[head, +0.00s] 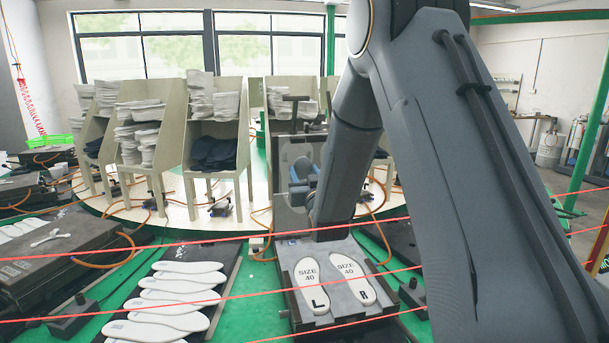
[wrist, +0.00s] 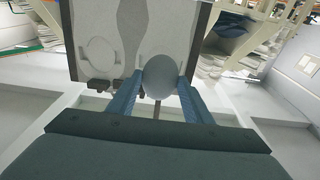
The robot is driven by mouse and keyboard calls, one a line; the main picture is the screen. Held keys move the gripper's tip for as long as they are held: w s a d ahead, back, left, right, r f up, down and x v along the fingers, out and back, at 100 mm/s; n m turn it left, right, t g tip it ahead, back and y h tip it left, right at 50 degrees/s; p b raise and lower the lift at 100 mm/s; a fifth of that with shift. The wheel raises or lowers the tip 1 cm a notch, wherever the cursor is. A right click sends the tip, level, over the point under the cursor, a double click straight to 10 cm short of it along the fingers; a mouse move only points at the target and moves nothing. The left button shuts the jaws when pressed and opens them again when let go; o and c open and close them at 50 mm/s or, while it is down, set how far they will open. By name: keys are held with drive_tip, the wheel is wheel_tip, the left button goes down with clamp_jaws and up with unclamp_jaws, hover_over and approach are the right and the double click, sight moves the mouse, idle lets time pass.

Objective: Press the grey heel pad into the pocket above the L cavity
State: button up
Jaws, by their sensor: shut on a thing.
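My gripper (wrist: 158,88) is shut on the grey heel pad (wrist: 160,75), a smooth oval held between its two blue fingers. In the wrist view the pad stands in front of the raised pale plate (wrist: 90,20) and covers part of it. A round pocket outline (wrist: 100,57) shows on the plate left of the pad; whatever is behind the pad is hidden. I cannot tell whether the pad touches the plate. In the head view my gripper (head: 303,182) is beside the upright plate (head: 290,215), partly hidden by my arm. The L cavity (head: 312,285) holds a white insole below.
A white insole marked R (head: 352,278) lies beside the L one in the mould (head: 292,300). Several white insoles (head: 165,300) lie on a dark board at left. Racks (head: 222,130) of stacked insoles stand behind. Red lines cross the front.

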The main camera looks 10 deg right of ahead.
sight(296, 156)
drive_tip(key=shift+w+r+b, duration=0.2)
drive_tip(key=shift+w+b, duration=0.35)
drive_tip(key=shift+w, duration=0.9)
drive_tip(key=shift+w+r+b, duration=0.2)
drive_tip(key=shift+w+b, duration=0.35)
drive_tip(key=shift+w, duration=0.95)
drive_tip(key=shift+w+r+b, duration=0.2)
drive_tip(key=shift+w+b, duration=0.35)
drive_tip(key=shift+w, duration=0.9)
drive_tip(key=o, duration=0.8)
drive_tip(key=shift+s+f+b, duration=0.2)
drive_tip(key=shift+s+b, duration=0.2)
drive_tip(key=shift+s, duration=0.9)
drive_tip(key=shift+s+f+b, duration=0.15)
drive_tip(key=shift+s+b, duration=0.2)
drive_tip(key=shift+s, duration=0.9)
drive_tip(key=shift+s+f+b, duration=0.2)
drive_tip(key=shift+s+b, duration=0.2)
drive_tip(key=shift+s, duration=0.9)
